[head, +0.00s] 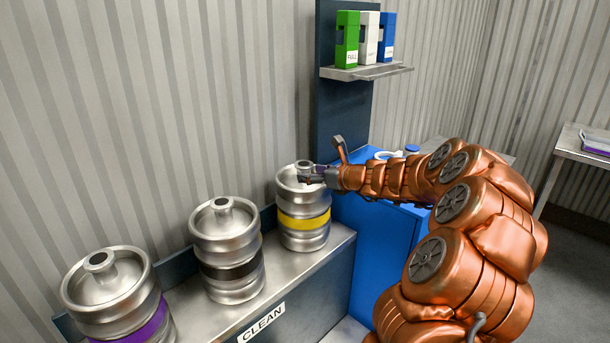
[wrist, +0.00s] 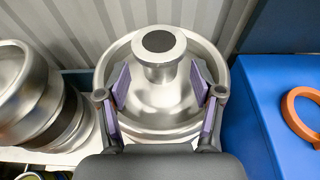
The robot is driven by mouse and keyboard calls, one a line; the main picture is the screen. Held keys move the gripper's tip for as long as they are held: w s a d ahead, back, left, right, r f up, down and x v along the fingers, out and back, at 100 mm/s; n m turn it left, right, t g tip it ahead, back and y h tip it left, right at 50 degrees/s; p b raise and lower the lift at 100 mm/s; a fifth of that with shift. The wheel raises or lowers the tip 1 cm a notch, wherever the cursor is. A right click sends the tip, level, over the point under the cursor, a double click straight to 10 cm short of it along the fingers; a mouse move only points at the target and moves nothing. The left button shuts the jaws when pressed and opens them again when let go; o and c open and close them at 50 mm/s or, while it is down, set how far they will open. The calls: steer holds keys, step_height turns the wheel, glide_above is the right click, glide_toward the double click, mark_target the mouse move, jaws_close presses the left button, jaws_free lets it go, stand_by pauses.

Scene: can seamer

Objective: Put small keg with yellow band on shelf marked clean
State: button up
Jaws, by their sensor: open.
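The small keg with the yellow band (head: 303,221) stands upright on the grey shelf (head: 283,292), whose front label reads CLEAN. It is the right-hand keg of the row. My gripper (head: 320,163) is at the top of this keg, reaching in from the right. In the wrist view, my gripper (wrist: 160,88) is open, with a purple-padded finger on each side of the keg's neck. The keg's top (wrist: 165,122) fills the middle of that view, with a gap between neck and pads. The yellow band is hidden there.
A black-banded keg (head: 230,250) stands left of it, and a purple-banded keg (head: 115,295) farther left. A blue cabinet (head: 365,235) is close on the right. Above it, a wall shelf (head: 365,72) holds green, white and blue holders. Corrugated wall lies behind.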

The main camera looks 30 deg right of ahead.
steer(key=v, duration=0.8)
steer(key=shift+s, duration=0.1)
steer(key=s+a+n+g+y, duration=0.25)
steer(key=a+n, duration=0.45)
steer(key=a, duration=0.5)
steer(key=s+a+n+g+y, duration=0.2)
steer(key=s+a+n+g, duration=0.3)
steer(key=a, duration=0.8)
steer(key=s+a+f+n+g, duration=0.4)
steer(key=s+a+f+n, duration=0.1)
steer(key=s+a+n, duration=0.45)
steer(key=s+d+f+n+g+h, duration=0.2)
steer(key=s+n+h, duration=0.2)
steer(key=s, duration=0.6)
steer(key=s+d+f+n+g+h, duration=0.2)
steer(key=s+f+n+h, duration=0.1)
steer(key=s+n, duration=0.5)
steer(key=shift+s+d+f+h, duration=0.2)
steer(key=shift+s+d+h, duration=0.2)
steer(key=shift+s, duration=0.75)
